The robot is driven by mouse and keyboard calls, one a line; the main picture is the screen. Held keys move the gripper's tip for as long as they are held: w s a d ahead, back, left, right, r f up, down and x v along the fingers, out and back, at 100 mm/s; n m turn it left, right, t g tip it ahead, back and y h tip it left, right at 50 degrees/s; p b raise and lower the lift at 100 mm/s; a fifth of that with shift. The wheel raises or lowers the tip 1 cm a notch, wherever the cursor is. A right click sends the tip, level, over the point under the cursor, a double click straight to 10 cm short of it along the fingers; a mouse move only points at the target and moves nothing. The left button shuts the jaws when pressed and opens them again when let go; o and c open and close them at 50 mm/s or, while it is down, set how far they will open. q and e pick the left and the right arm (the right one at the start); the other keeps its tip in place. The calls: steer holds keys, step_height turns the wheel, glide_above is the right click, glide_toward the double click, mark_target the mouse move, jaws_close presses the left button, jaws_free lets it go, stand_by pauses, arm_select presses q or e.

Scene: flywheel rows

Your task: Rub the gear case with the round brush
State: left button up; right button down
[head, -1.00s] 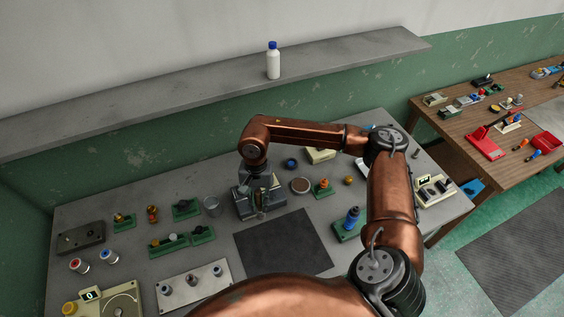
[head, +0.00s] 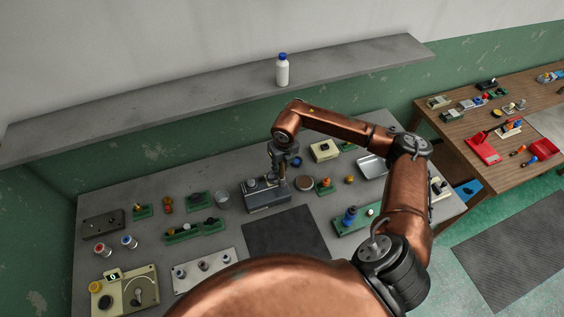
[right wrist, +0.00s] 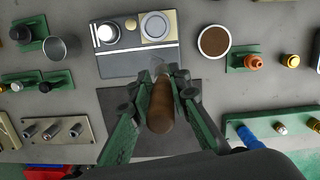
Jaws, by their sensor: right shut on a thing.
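The gear case, a grey box with round fittings on top, stands at the back edge of the dark mat in the head view (head: 264,202). It also shows in the right wrist view (right wrist: 120,65). My right gripper (head: 280,178) points down over the right part of the case. In the right wrist view, the right gripper (right wrist: 161,88) is shut on the brown wooden handle of the round brush (right wrist: 160,108). The brush's pale tip overlaps the case's near edge in that view; I cannot tell whether it touches. My left gripper is out of view.
A round dish with brown contents (head: 304,183) stands right of the case, and a metal cup (head: 222,199) stands to its left. Green holders with small parts are around them. The dark mat (head: 285,234) is clear. A white bottle (head: 282,70) stands on the shelf.

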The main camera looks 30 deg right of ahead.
steer(key=shift+w+d+r+m, duration=0.15)
steer(key=shift+d+m, duration=0.25)
steer(key=shift+m, duration=0.4)
steer(key=shift+f, duration=0.2)
steer(key=shift+f+b, duration=1.55)
steer(key=shift+f, duration=1.95)
steer(key=shift+a+f, duration=0.15)
steer(key=shift+f, duration=0.1)
steer(key=shift+a+r, duration=0.1)
steer(key=shift+a, duration=0.25)
steer(key=shift+d+f, duration=0.25)
steer(key=shift+d, duration=0.15)
steer(key=shift+d+r+p, duration=0.15)
steer(key=shift+r+p, duration=1.7)
steer(key=shift+r, duration=2.25)
